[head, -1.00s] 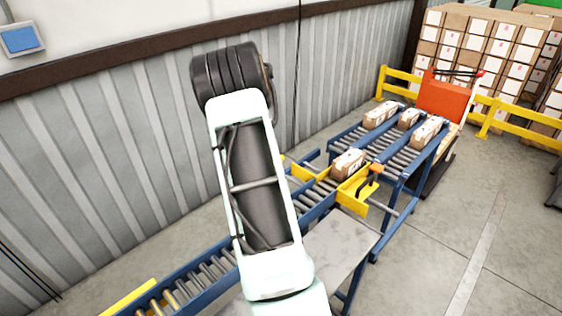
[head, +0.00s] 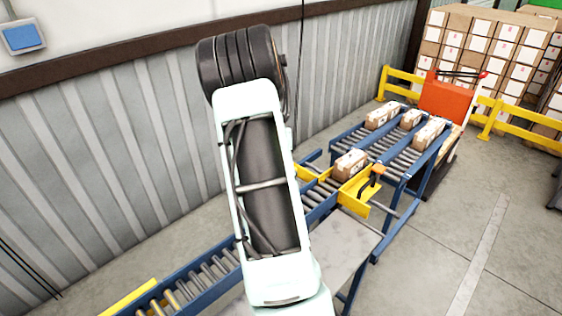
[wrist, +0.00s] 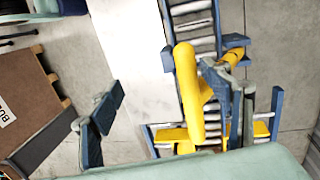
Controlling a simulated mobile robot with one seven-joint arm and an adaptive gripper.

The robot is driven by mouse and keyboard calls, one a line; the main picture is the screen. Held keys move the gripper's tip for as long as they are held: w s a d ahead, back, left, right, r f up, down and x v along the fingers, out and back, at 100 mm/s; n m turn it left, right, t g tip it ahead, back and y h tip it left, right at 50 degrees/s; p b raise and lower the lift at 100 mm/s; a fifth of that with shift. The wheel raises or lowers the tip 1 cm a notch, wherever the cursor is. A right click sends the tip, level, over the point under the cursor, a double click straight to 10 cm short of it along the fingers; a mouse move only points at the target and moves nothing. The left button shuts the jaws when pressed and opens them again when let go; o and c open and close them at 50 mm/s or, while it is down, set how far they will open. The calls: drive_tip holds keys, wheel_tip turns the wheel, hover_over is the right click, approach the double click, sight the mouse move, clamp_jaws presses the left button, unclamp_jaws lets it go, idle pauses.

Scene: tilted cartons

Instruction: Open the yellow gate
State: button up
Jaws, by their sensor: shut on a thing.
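A yellow bar with a curved top (wrist: 188,92), seemingly part of the yellow gate, stands over the roller conveyor in the wrist view. My gripper (wrist: 164,84) has one dark finger against or just beside the bar's right side. Its other finger is at the left, with pale surface showing between. It is closed on the yellow bar, though the contact is partly hidden. In the head view my arm covers the gripper. There, a yellow plate (head: 352,203) with a black lever and orange knob stands at the conveyor beside a carton (head: 350,163).
Several cartons (head: 381,116) lie on the blue roller conveyor farther back. A bare grey tabletop (head: 345,243) adjoins the conveyor in front. A corrugated wall (head: 110,150) runs behind. An orange cart (head: 447,100) and yellow railing (head: 400,75) stand at the back right.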

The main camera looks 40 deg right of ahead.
drive_tip(key=shift+d+r, duration=0.2)
drive_tip(key=shift+r, duration=0.3)
drive_tip(key=c, duration=0.4)
drive_tip(key=shift+w, duration=0.15)
drive_tip(key=shift+c, duration=0.4)
drive_tip(key=shift+w+a+r+p, duration=0.2)
drive_tip(key=shift+w+r, duration=0.3)
drive_tip(key=shift+w, duration=0.3)
drive_tip(key=shift+w+a+r+p, duration=0.15)
drive_tip(key=shift+w+r, duration=0.3)
drive_tip(key=shift+w, duration=0.3)
drive_tip(key=shift+w+r, duration=0.25)
drive_tip(key=shift+a+r, duration=0.3)
drive_tip(key=shift+a, duration=0.1)
drive_tip(key=w+r, duration=0.2)
drive_tip(key=w, duration=0.4)
drive_tip(key=shift+w+a+r, duration=0.35)
